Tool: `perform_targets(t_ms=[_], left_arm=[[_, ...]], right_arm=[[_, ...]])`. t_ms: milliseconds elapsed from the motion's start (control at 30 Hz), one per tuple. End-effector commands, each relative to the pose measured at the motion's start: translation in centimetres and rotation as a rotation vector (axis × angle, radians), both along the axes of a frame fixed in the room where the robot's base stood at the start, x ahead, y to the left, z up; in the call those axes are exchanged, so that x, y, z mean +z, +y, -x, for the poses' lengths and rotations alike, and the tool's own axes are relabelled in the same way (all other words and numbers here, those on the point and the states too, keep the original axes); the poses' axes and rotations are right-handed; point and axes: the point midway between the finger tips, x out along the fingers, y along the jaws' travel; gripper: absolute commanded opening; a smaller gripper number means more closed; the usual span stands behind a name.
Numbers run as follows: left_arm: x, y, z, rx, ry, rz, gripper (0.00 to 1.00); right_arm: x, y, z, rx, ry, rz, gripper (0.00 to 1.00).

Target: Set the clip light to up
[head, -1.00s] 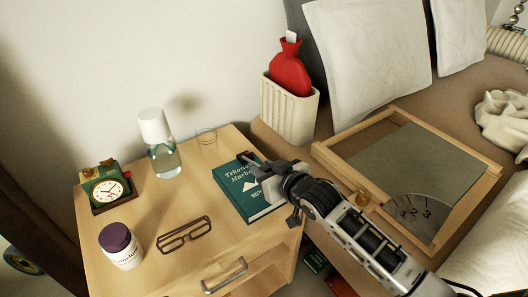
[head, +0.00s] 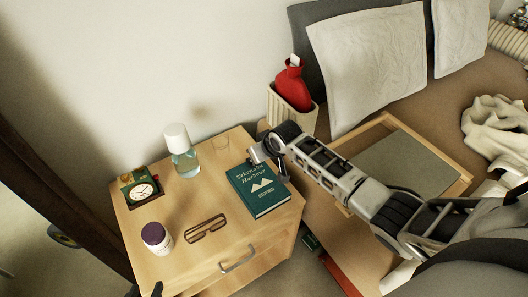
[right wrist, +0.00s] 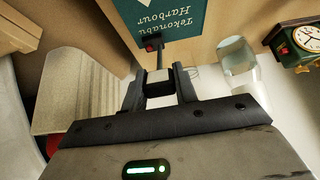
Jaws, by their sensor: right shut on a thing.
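The green book (head: 257,190) lies flat on the wooden nightstand. My right gripper (head: 266,156) is at the book's back edge; its arm comes in from the right. In the right wrist view, its fingers (right wrist: 159,88) are shut around a small pale block with a dark underside, which looks like the head of the clip light (right wrist: 158,77). A dark stem with a red end (right wrist: 151,46) runs beside the book's edge there. In the head view the arm and gripper largely hide the light. Two dark, parted tips of my left gripper (head: 146,290) show at the bottom edge.
A wooden tray (head: 452,185) lies on the bed under my right arm. A red hot-water bottle (head: 292,85) stands in a ribbed holder.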

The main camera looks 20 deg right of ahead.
Motion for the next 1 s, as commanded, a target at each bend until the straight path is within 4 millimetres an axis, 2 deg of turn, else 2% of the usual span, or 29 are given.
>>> perform_targets(t_ms=[633,667,733,1000], left_arm=[[0.11,0.10,0.08,0.003,0.005,-0.002,0.36],[0.11,0.10,0.08,0.003,0.005,-0.002,0.36],[0.11,0.11,0.08,0.003,0.005,-0.002,0.36],[0.15,0.10,0.06,0.003,0.004,-0.001,0.36]], right_arm=[[0.25,-0.01,-0.41,0.001,0.058,0.013,0.00],[0.25,-0.01,-0.41,0.001,0.058,0.013,0.31],[0.25,0.00,-0.41,0.001,0.057,0.013,0.51],[0.35,0.05,-0.45,0.002,0.055,0.010,0.51]])
